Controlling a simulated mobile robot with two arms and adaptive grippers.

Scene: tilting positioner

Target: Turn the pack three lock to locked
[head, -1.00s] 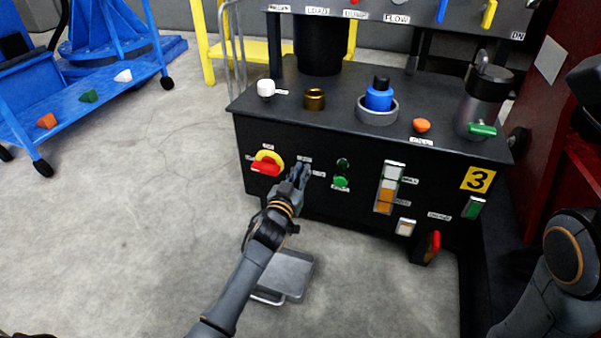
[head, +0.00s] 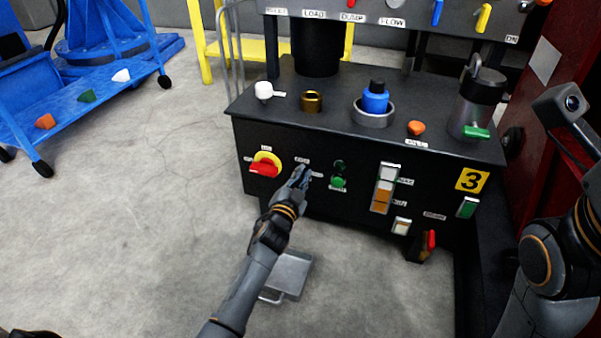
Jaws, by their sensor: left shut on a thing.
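A black station with a yellow number plate "3" (head: 472,180) carries controls on its front panel (head: 345,213). My left gripper (head: 300,176) is at this panel, between a red-and-yellow rotary switch (head: 265,165) and a green button (head: 338,183). Its fingers are shut on a small control there, which they hide almost wholly. I take this to be the pack three lock, but I cannot see its position. The small labels beside it are too blurred to read. My right arm shows at the right edge; its fingers are not in view.
On the station top stand a brass ring (head: 312,101), a blue-capped part (head: 375,100), an orange knob (head: 416,128) and a metal canister (head: 477,100). A red lever (head: 431,240) sits low right. A grey pedal (head: 289,273) lies on the floor below my left arm.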

